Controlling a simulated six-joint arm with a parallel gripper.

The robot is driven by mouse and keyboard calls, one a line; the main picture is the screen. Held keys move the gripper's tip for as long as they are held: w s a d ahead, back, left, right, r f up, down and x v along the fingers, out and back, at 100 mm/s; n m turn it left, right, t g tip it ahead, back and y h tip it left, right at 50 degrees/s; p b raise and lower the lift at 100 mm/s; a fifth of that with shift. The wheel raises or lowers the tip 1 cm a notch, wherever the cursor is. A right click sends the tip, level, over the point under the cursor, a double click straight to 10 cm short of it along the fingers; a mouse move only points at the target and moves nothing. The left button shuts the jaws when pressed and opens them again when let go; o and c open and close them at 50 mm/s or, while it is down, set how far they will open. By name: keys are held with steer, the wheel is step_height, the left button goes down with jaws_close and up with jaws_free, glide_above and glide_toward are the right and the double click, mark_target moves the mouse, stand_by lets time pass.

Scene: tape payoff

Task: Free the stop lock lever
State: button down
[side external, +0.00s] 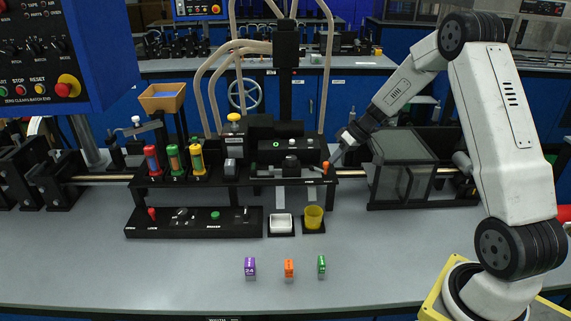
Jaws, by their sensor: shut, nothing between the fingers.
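My gripper (335,158) is shut and empty at the right end of the black machine bench (262,180). Its tip is just above and beside a small orange-topped part (325,167); I cannot tell whether they touch. Another small lever with a red knob (152,214) stands on the front control panel (180,222), far to the left of my gripper. The lettering there is too small to read surely.
A clear-walled box (402,163) is right of my gripper. The front table is mostly clear.

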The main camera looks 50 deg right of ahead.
steer(key=shift+s+a+m, duration=0.1)
steer(key=shift+a+m, duration=0.1)
steer(key=shift+m, duration=0.1)
steer(key=a+m+h, duration=0.1)
steer(key=m, duration=0.1)
steer(key=a+m+t+h, duration=0.1)
steer(key=m, duration=0.1)
steer(key=shift+s+a+t, duration=0.15)
steer(key=shift+s+t, duration=0.15)
steer(key=shift+s, duration=0.05)
steer(key=a+m+h, duration=0.1)
steer(key=m, duration=0.1)
steer(key=a+m+h, duration=0.1)
steer(key=m+h, duration=0.1)
steer(key=shift+w+a, duration=0.15)
steer(key=shift+a+m, duration=0.15)
steer(key=shift+m, duration=0.15)
steer(key=shift+w+a, duration=0.25)
steer(key=shift+a, duration=0.25)
steer(key=shift+w+a, duration=0.25)
steer(key=shift+a, duration=0.3)
